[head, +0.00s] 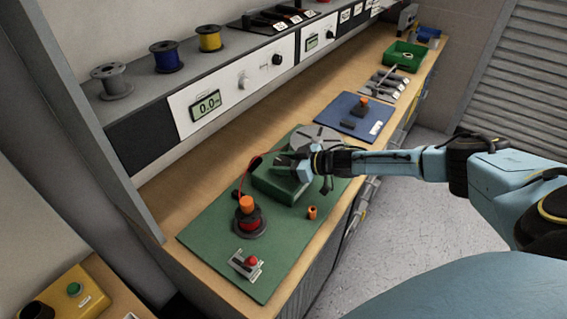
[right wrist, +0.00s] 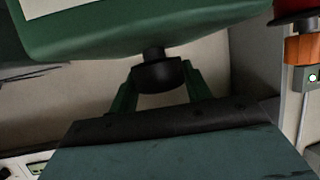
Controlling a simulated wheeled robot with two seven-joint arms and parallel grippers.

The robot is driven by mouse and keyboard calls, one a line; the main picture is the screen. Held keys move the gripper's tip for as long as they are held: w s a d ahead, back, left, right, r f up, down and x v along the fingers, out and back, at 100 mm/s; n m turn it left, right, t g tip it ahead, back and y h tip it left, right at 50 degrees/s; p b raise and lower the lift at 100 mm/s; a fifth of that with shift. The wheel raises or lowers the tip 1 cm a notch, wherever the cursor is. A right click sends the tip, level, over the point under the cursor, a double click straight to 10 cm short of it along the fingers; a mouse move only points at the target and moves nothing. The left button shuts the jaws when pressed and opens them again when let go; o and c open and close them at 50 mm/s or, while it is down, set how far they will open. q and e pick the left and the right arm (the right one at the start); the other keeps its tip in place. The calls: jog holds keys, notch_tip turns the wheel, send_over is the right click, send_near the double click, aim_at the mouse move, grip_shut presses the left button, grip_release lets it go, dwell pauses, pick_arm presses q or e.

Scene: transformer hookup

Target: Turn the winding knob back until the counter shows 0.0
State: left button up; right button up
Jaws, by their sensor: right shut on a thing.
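A green winder box (head: 272,187) stands on the green mat, with a grey round plate (head: 313,137) behind it. My right gripper (head: 306,166) reaches in from the right at the box. In the right wrist view, a black knob (right wrist: 155,76) on a short stem sits under the green housing (right wrist: 130,30). The fingers of my right gripper (right wrist: 158,88) stand at both sides of the knob, shut on it. A display on the wall panel (head: 207,105) reads about 0.0; whether it is the winding counter, I cannot tell. My left gripper is out of view.
On the green mat (head: 215,235) stand a red spool with an orange top (head: 248,215), a small orange piece (head: 312,212) and a red-button switch (head: 248,263). A red wire runs to the box. A blue mat (head: 345,112) and a green bin (head: 404,55) lie farther back.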

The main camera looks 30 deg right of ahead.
jog(key=o, duration=1)
jog(key=v, duration=1.3)
jog(key=shift+s+r, duration=0.1)
jog(key=shift+s, duration=0.1)
jog(key=shift+d, duration=0.1)
